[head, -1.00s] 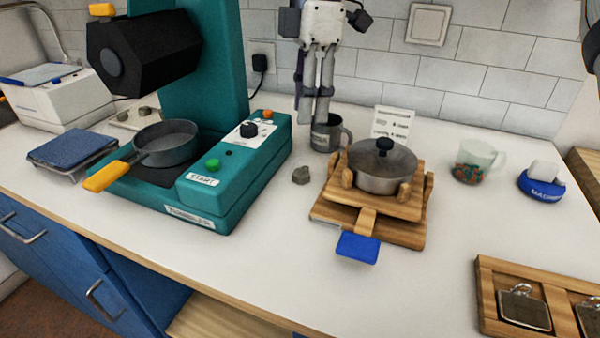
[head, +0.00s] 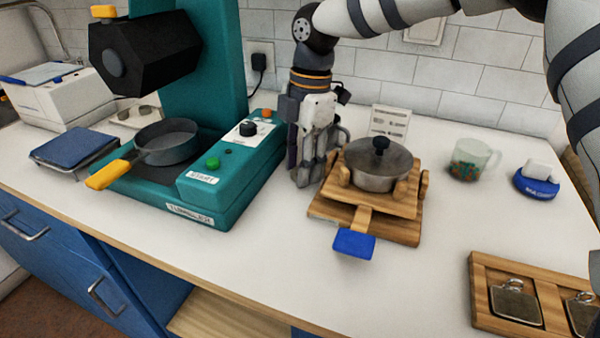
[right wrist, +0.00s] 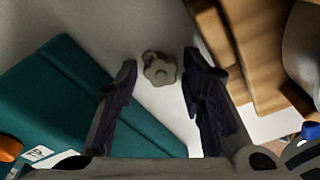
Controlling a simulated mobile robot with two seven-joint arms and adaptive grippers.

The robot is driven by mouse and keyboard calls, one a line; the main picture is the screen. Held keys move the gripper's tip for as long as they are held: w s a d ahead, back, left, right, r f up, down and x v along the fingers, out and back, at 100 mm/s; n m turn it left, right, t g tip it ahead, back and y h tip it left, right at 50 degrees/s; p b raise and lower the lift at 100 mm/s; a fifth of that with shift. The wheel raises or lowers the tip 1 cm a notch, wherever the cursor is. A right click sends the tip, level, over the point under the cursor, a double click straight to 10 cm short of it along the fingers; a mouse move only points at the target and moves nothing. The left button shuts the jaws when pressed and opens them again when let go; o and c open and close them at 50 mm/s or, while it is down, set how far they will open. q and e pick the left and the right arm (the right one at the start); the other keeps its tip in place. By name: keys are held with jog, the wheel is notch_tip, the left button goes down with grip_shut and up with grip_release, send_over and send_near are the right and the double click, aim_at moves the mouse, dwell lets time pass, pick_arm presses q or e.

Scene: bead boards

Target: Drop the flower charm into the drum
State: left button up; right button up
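The flower charm (right wrist: 160,70) is small, grey and flower-shaped, with a loop, and lies on the counter. In the right wrist view it sits between the tips of my right gripper (right wrist: 158,74), with gaps on both sides. That gripper is open and empty, pointing down. In the head view my right gripper (head: 305,178) is low over the counter, between the teal machine and the wooden stand, and hides the charm. The drum (head: 145,52) is black and many-sided, mounted on the teal tumbler (head: 210,70) at the upper left. My left gripper is not in view.
A lidded pot (head: 377,168) on a wooden stand (head: 400,228) is close right of my right gripper. A grey pan (head: 168,142) sits under the drum. A mug of beads (head: 470,158) and a blue holder (head: 535,183) stand right. The front middle counter is clear.

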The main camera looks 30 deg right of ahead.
jog(key=c, duration=0.8)
